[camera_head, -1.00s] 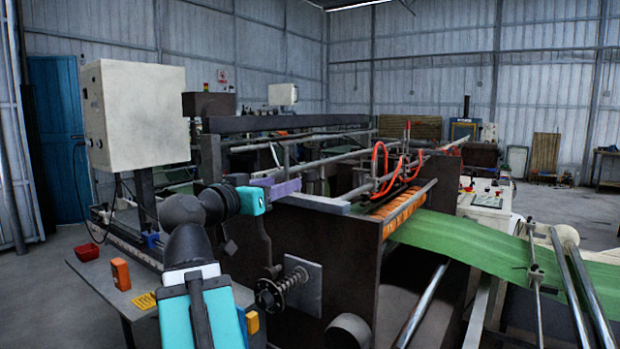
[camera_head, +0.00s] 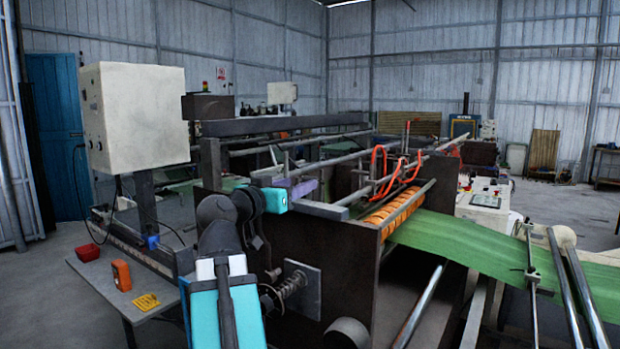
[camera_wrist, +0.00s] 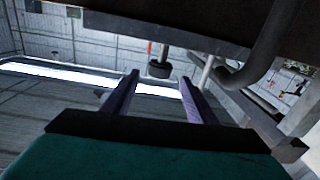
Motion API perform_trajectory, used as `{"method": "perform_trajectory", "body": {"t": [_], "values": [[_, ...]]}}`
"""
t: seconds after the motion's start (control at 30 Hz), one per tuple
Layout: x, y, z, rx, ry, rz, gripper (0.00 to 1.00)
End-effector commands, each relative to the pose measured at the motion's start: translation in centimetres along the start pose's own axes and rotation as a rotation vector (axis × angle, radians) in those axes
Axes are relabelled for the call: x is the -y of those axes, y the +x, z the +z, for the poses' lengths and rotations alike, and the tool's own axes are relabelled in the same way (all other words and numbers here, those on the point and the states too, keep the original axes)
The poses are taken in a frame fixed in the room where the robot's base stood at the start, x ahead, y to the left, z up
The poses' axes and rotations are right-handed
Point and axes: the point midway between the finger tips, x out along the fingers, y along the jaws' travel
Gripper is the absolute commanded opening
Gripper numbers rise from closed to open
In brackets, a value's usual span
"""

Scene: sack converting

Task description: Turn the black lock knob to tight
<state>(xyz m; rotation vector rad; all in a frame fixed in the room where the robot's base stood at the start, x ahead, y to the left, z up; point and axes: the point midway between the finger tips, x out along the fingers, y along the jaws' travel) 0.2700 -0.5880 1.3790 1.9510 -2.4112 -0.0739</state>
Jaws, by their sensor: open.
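A small round black knob (camera_wrist: 159,70) on a short stem shows in the wrist view, below a dark beam. It appears between and beyond my fingertips, with no visible contact. I cannot tell whether it is loose or tight. My gripper (camera_wrist: 160,80) has two purple fingers spread apart with nothing between them. In the head view my gripper (camera_head: 304,188) is beside the near end of the dark machine frame, above its side plate. The knob cannot be made out in the head view.
The dark machine side plate (camera_head: 335,255) stands close below my gripper. A spring-loaded shaft (camera_head: 292,284) sticks out of it. A curved dark pipe (camera_wrist: 255,65) is right of the fingers. Red hoses (camera_head: 380,165) and green web (camera_head: 470,248) lie to the right.

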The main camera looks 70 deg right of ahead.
Motion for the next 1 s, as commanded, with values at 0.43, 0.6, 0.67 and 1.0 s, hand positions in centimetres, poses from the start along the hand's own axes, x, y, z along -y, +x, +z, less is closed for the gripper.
{"method": "perform_trajectory", "body": {"t": [0.43, 0.6, 0.67, 1.0], "values": [[-0.1, 5.7, -0.2, 0.001, -0.001, 0.002, 0.52], [-0.1, 6.7, 0.0, 0.001, -0.001, 0.003, 0.52], [-0.1, 6.8, 0.0, 0.001, -0.001, 0.002, 0.52], [-0.2, 6.8, 0.1, 0.001, -0.001, 0.002, 0.42]]}}
